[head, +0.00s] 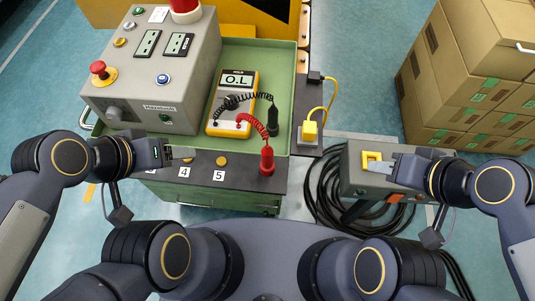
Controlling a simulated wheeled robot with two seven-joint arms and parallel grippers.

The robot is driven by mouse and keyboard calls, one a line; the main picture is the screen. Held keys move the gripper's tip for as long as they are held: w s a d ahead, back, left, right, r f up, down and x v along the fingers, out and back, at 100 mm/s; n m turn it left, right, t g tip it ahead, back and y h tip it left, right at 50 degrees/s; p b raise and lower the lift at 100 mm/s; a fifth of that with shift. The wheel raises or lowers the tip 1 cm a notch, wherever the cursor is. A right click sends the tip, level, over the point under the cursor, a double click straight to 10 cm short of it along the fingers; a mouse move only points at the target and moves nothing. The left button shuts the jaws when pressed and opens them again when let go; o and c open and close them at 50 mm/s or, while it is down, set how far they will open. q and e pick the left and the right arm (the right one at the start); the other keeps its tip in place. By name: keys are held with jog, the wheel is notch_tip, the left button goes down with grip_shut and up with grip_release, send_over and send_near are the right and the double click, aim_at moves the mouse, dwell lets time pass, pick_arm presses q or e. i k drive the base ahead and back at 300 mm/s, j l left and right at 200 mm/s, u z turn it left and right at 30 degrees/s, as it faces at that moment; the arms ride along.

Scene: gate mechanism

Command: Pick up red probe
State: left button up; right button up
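The red probe (267,160) stands upright on the dark front ledge of the green cart, near its right corner. A coiled red lead runs from it to the yellow multimeter (233,103), whose screen reads "O.L". The black probe (273,121) stands behind it in the green tray. My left gripper (188,153) is over the ledge, left of the red probe and apart from it. My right gripper (372,166) is well to the right, over a grey box with a yellow part. Neither gripper visibly holds anything; their finger gaps are too unclear to tell.
A grey control box (158,70) with a red emergency button (101,72) fills the tray's left side. Two round brass-coloured pieces and labels 4 and 5 are on the ledge. A yellow plug (309,131) is at the cart's right. Black cables (325,195) and cardboard boxes (470,75) lie farther right.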

aim_at(266, 165)
jog(key=l+z, duration=0.2)
jog(key=z, duration=0.15)
jog(key=l+z, duration=0.2)
jog(key=z, duration=0.15)
jog(key=l+z, duration=0.35)
jog(key=k+j+u, duration=0.2)
jog(key=j+u, duration=0.15)
jog(key=u, duration=0.15)
jog(key=k+j+u, duration=0.15)
jog(key=j+u, duration=0.35)
jog(key=l, duration=0.75)
